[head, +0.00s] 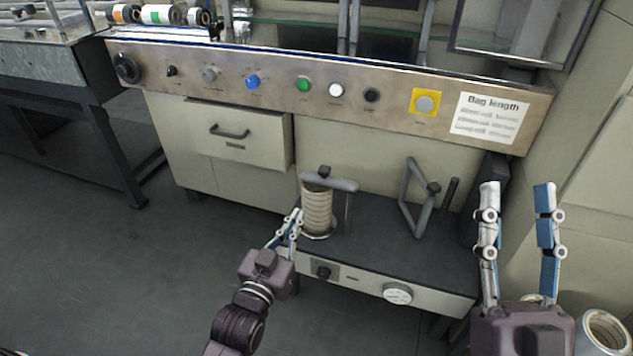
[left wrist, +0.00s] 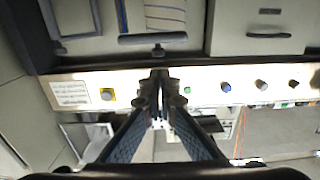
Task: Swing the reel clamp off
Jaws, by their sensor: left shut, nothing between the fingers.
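The reel (head: 317,212), a beige ribbed roll, stands upright on the dark shelf of the machine. The grey reel clamp (head: 332,182) is a bar lying across the reel's top, with a dark knob (head: 324,171) above it and a post at its right. The clamp bar also shows in the left wrist view (left wrist: 130,39), just beyond the fingertips. My left gripper (head: 298,212) is shut and empty, just left of the reel; I cannot tell whether it touches. My right gripper (head: 517,187) is open and empty, raised at the right, away from the clamp.
A panel (head: 385,97) with buttons and knobs runs above. A drawer (head: 237,137) is behind at the left. The floor at the left is clear. A roll (head: 604,332) stands lower right.

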